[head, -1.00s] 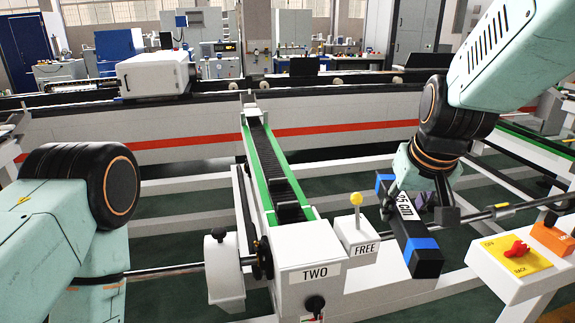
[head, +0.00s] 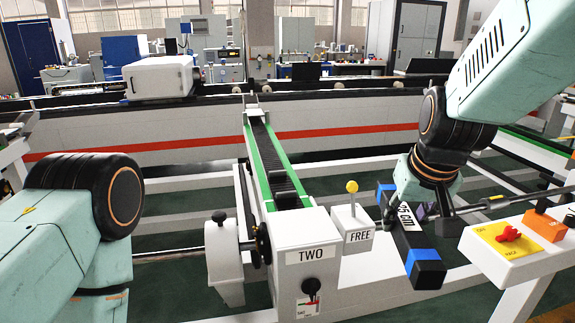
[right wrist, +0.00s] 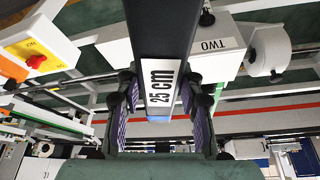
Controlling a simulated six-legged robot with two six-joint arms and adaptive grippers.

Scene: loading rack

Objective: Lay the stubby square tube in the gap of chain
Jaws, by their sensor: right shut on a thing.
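The stubby square tube (head: 408,243) is black with blue bands and a white label, which reads 25 cm in the right wrist view (right wrist: 160,45). My right gripper (head: 425,207) is shut on it, with purple-padded fingers on both sides of the tube in the right wrist view (right wrist: 162,105). The tube is held in the air, right of the FREE box. The chain (head: 268,150) is a dark track between green rails, running away from me behind the TWO box. Dark raised blocks sit on its near part; I cannot make out the gap clearly. My left gripper is out of view.
The TWO box (head: 308,262) and the FREE box (head: 352,236) with its yellow-knobbed lever (head: 352,188) stand between tube and chain. A switch panel (head: 507,245) is close on the right. A long bar crosses behind the tube. A white, red-striped beam (head: 330,135) lies beyond.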

